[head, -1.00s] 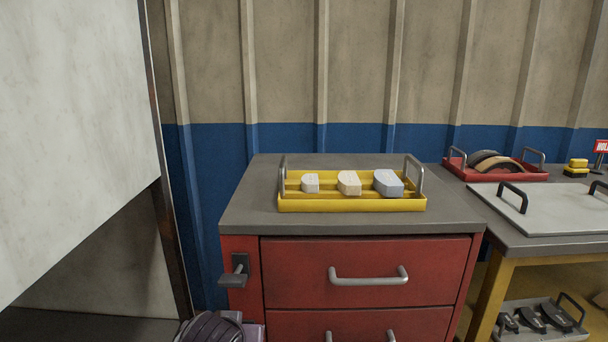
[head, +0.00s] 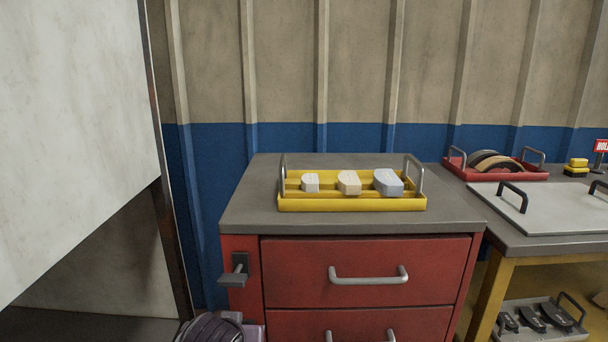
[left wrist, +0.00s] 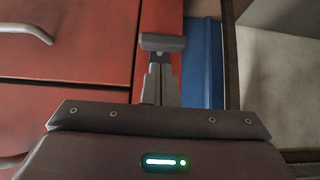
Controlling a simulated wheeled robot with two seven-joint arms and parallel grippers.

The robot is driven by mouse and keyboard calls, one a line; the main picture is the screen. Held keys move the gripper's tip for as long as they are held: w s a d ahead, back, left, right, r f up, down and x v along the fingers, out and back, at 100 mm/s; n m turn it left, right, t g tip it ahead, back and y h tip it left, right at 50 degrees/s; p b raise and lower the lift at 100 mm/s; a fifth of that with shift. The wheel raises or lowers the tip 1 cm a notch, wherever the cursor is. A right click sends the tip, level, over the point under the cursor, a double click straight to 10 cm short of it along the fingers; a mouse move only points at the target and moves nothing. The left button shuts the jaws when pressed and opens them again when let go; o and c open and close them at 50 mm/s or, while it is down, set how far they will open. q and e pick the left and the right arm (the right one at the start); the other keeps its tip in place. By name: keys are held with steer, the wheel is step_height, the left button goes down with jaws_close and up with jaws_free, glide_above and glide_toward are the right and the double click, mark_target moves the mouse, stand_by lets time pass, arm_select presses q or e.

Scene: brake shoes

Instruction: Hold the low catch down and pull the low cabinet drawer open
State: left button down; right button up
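The red cabinet (head: 240,302) has an upper drawer (head: 300,255) with a grey bar handle (head: 368,275). A lower drawer (head: 290,325) is cut off by the bottom edge. Both drawer fronts look closed. A dark catch (head: 233,272) sits left of the upper drawer. In the left wrist view, a grey catch (left wrist: 163,43) stands just beyond the tips of my left gripper (left wrist: 160,67). The fingers look shut together, empty, and close to it; contact is unclear. A drawer handle (left wrist: 28,20) shows at upper left there. My right gripper is out of view.
A yellow tray (head: 350,205) with three blocks stands on the cabinet top. At right, a workbench (head: 530,240) holds a red tray (head: 510,176) and a grey plate (head: 550,208). A pale panel (head: 70,100) blocks the left side.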

arm_select(q)
steer(key=shift+f, duration=2.1)
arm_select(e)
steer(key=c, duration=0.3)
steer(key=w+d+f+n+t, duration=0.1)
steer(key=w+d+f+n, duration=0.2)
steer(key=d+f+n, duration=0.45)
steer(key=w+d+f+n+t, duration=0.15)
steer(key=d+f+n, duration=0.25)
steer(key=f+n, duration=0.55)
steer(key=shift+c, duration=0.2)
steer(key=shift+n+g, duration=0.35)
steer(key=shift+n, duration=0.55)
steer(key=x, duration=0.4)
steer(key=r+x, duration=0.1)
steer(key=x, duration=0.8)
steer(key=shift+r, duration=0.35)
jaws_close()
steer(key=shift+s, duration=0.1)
